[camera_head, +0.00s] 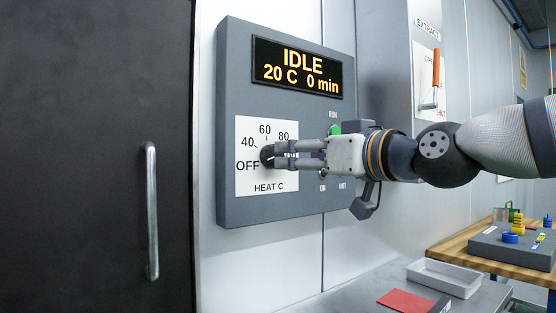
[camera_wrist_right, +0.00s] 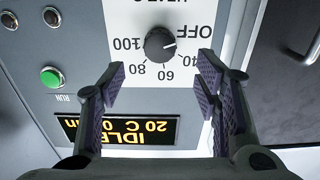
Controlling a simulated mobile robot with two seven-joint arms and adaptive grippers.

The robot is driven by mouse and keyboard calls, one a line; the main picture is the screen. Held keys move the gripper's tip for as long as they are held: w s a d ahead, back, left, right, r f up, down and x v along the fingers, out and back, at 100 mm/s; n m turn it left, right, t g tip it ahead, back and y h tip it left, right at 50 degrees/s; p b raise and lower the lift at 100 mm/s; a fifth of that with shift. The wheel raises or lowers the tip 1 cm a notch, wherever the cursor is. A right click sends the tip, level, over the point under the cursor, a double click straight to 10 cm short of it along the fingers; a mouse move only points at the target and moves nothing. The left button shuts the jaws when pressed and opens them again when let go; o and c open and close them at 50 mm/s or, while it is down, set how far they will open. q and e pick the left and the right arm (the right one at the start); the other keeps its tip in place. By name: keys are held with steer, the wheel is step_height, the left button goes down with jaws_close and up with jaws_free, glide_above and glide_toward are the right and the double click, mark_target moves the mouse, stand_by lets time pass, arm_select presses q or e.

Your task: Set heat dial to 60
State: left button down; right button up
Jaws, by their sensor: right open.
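The heat dial (camera_head: 267,156) is a round black knob on a white plate marked HEAT C. The plate shows OFF, 40, 60 and 80 in the head view; the gripper covers its right part. In the wrist view the dial (camera_wrist_right: 159,44) appears upside down with 100 also visible, and its white mark points toward OFF. My right gripper (camera_head: 282,155) is open in front of the dial. In the wrist view its fingertips (camera_wrist_right: 160,80) are spread wide, with the dial ahead of the gap between them; contact is not visible. My left gripper is not in view.
The panel's display (camera_head: 297,68) reads IDLE, 20 C, 0 min. A green RUN button (camera_wrist_right: 51,78) sits beside the dial plate. A dark door with a handle (camera_head: 152,210) is at left. An orange lever (camera_head: 435,70) and a workbench with a white tray (camera_head: 443,276) are at right.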

mark_target(276, 156)
steer(key=x, duration=0.7)
steer(key=c, duration=1.2)
